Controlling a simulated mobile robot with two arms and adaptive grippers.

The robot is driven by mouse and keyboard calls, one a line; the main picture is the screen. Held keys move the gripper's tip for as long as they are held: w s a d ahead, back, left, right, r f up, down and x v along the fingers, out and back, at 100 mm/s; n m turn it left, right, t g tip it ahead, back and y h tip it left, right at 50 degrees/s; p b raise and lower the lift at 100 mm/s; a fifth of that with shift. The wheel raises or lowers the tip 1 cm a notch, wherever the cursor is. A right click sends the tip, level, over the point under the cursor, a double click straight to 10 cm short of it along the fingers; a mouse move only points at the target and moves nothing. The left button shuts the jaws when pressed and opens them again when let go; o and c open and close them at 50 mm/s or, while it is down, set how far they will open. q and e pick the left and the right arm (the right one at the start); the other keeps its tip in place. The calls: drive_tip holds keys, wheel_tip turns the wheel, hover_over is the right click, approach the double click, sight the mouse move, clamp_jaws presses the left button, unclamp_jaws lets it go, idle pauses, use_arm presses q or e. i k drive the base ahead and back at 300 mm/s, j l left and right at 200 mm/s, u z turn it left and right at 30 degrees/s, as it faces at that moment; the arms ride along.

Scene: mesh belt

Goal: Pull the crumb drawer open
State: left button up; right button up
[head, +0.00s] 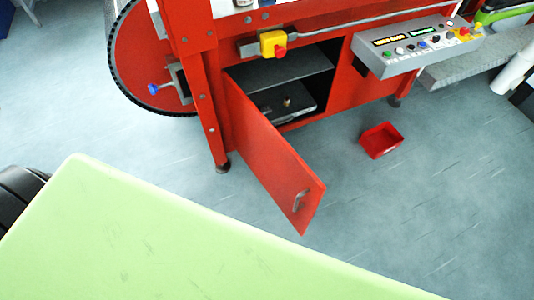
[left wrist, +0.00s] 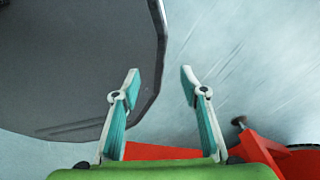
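The red machine (head: 212,110) stands at the back with a low cabinet whose red door (head: 270,150) hangs open toward me. The door has a metal handle (head: 300,200) near its free edge. Inside the dark cabinet is a low grey box (head: 290,102) with a small knob-like part on it. I cannot tell for sure which part is the crumb drawer. My left gripper (left wrist: 160,78) is open and empty in the left wrist view, with nothing between its fingertips. It does not show in the head view. My right gripper is in neither view.
A small red bin (head: 381,140) sits on the floor right of the door. A grey control panel (head: 418,46) and yellow-red switch (head: 273,44) are on the machine. A large dark rounded thing (left wrist: 75,60) is close to my left gripper. Blue-grey floor (head: 430,210) lies clear at right.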

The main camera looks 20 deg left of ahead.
sight(301, 102)
drive_tip(key=i+l+u, duration=0.25)
drive_tip(key=i+l, duration=0.15)
drive_tip(key=l, duration=0.2)
drive_tip(key=i+l+u, duration=0.1)
drive_tip(key=l, duration=0.2)
drive_tip(key=i+l+u, duration=0.15)
drive_tip(key=l, duration=0.2)
drive_tip(key=i+l+u, duration=0.1)
drive_tip(key=l, duration=0.25)
drive_tip(key=i, duration=0.1)
